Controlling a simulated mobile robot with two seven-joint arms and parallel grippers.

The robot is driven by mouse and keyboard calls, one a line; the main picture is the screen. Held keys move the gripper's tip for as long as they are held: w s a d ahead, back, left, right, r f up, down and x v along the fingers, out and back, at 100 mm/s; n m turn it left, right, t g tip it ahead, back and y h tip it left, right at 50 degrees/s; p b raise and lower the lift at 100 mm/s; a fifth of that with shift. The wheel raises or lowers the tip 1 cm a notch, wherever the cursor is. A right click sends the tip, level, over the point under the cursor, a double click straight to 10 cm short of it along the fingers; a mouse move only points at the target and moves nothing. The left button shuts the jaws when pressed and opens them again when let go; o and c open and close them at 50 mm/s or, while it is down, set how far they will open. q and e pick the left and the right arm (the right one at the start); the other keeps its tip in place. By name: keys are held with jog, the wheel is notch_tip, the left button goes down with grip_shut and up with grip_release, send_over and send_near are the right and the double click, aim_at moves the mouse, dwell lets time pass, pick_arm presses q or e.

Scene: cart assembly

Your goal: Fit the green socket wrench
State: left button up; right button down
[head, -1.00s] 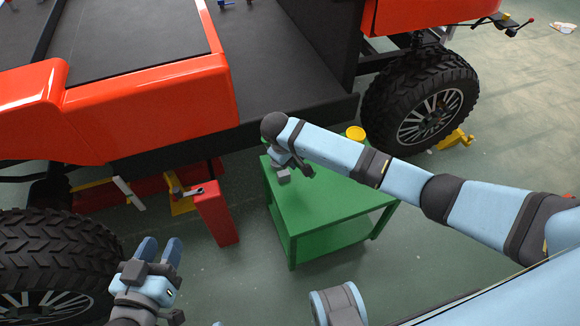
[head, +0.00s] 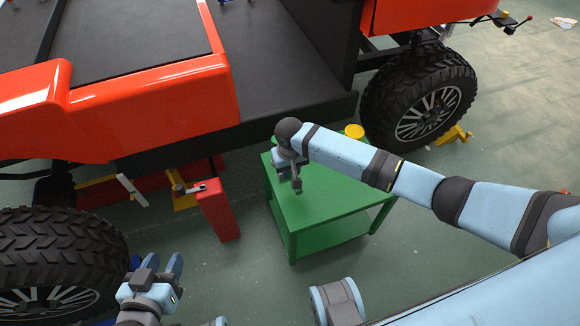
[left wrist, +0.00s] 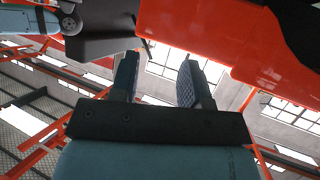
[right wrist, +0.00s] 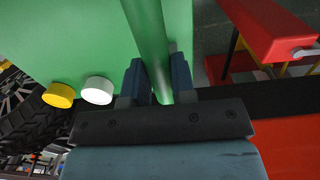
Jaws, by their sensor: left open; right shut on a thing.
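A green rod (right wrist: 150,45), apparently the green socket wrench, runs between the fingers of my right gripper (right wrist: 158,82) in the right wrist view. The right gripper is shut on it; the rod's far end is out of the frame. In the head view my right gripper (head: 291,177) is above the green table (head: 325,205), and the wrench cannot be made out against it. My left gripper (head: 163,266) is open and empty near the left front tyre. The left wrist view shows its two fingers (left wrist: 158,80) apart with nothing between them.
A red stand (head: 217,212) with a small tool on top is left of the table. A yellow cylinder (head: 354,131) sits on the table's back edge, with a white one (right wrist: 97,90) beside it. The orange and black cart (head: 150,105) and its tyres (head: 45,250) border the space.

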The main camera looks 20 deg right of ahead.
jog(key=shift+f, duration=0.35)
jog(key=shift+f+b, duration=0.45)
jog(key=shift+f, duration=1.4)
pick_arm(q)
jog(key=shift+w+d+r+t, duration=0.15)
jog(key=shift+w+r, duration=0.1)
jog(key=shift+r, duration=0.2)
jog(key=shift+w+d+r+t, duration=0.1)
jog(key=shift+w+r+t, duration=0.1)
jog(key=shift+r, duration=0.2)
jog(key=shift+s+r+p, duration=0.15)
jog(key=shift+s+p, duration=0.1)
jog(key=shift+p, duration=0.1)
pick_arm(e)
jog(key=shift+r, duration=0.1)
pick_arm(q)
jog(key=shift+s+d, duration=0.1)
